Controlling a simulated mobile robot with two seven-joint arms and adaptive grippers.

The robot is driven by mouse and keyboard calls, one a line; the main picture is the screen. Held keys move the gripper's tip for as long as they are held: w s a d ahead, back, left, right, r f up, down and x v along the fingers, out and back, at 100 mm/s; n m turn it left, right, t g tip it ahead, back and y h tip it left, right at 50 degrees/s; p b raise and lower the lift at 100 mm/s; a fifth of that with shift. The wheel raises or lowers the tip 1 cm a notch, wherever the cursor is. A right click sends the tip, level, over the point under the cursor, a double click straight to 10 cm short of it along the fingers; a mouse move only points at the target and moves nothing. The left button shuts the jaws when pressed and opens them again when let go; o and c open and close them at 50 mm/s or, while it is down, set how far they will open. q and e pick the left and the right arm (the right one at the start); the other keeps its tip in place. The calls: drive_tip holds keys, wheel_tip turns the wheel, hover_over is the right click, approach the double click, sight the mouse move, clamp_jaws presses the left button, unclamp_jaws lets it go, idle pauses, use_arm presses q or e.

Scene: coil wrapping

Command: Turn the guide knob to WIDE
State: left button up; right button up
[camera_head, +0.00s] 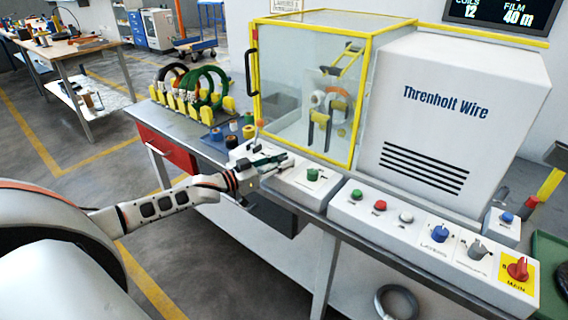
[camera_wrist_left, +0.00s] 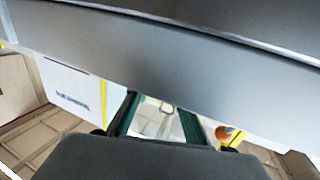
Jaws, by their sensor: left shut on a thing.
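My left gripper (camera_head: 266,161) reaches in from the left over a low white block (camera_head: 246,150) in front of the machine. Its dark green fingers also show in the wrist view (camera_wrist_left: 160,120). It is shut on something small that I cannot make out. A grey knob (camera_head: 477,251) and a blue knob (camera_head: 440,233) labelled LAYERS sit on the control panel (camera_head: 400,238), right of the gripper. A green knob (camera_head: 312,174) sits on a small white box, just right of the fingers. I cannot read which one is the guide knob. My right gripper is out of view.
A clear enclosure with a yellow frame (camera_head: 359,98) and a large white housing (camera_head: 450,120) stand behind the gripper. Coils in a yellow rack (camera_head: 192,100) are at the back left. Green, red and white buttons and a red MAIN switch (camera_head: 518,268) share the panel.

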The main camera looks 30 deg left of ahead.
use_arm(q)
drive_tip(key=shift+a+f+m+g+h+b, duration=0.15)
drive_tip(key=shift+f+m+g+h+b, duration=0.2)
drive_tip(key=shift+m+g+h+b, duration=0.6)
drive_tip(key=shift+r+m+h+b, duration=0.1)
drive_tip(key=shift+m+h+b, duration=0.15)
drive_tip(key=shift+h+b, duration=0.6)
drive_tip(key=shift+r, duration=0.1)
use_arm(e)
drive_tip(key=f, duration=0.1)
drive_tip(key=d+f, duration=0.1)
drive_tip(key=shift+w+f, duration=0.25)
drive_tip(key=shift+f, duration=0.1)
use_arm(q)
drive_tip(key=shift+r, duration=0.1)
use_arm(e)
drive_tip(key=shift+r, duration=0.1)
use_arm(q)
drive_tip(key=o, duration=1.1)
drive_tip(key=shift+o, duration=0.2)
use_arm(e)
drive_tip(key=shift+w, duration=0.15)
use_arm(q)
drive_tip(key=v, duration=1.1)
drive_tip(key=shift+s+a+r, duration=0.15)
drive_tip(key=shift+s+a, duration=0.15)
